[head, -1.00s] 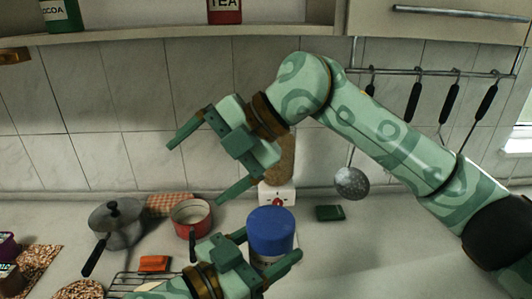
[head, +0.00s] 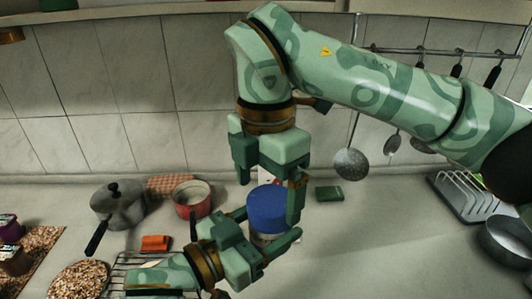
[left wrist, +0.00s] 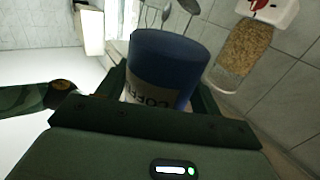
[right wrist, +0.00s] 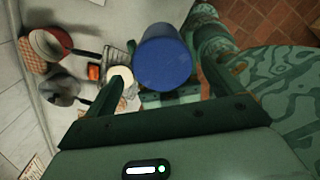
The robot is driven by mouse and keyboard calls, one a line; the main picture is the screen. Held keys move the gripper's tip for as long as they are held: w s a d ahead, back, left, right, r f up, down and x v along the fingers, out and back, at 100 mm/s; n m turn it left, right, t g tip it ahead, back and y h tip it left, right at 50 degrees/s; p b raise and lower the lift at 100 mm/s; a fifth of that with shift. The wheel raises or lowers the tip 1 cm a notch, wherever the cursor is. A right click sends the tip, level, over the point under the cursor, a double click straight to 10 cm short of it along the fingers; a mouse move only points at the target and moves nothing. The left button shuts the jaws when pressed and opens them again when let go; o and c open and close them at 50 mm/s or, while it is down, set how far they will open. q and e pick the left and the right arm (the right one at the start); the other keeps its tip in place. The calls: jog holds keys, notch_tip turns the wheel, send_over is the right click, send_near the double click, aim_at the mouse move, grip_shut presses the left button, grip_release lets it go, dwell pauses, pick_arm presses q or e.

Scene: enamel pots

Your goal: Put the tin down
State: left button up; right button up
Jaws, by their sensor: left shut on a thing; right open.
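The tin has a blue lid (head: 267,209) and a pale body that is mostly hidden in the head view. In the left wrist view the tin (left wrist: 162,68) shows part of a label reading COFFEE. My left gripper (head: 269,226) is shut on the tin from the side, a finger on either side of it. My right gripper (head: 270,193) points down over the tin, open, with its fingers on either side of the lid. In the right wrist view the blue lid (right wrist: 164,57) lies near the fingertips; I cannot tell whether they touch it.
A red pan (head: 191,198) and a grey lidded pot (head: 118,207) stand to the left. An orange thing (head: 156,243) lies near a wire rack (head: 118,270). A green block (head: 329,193) lies behind right. Counter (head: 370,240) right of the tin is clear; a dish rack (head: 470,198) stands farther right.

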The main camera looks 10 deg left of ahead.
aim_at(266, 199)
jog(key=shift+f, duration=1.65)
jog(key=c, duration=1.2)
pick_arm(q)
jog(key=o, duration=1.2)
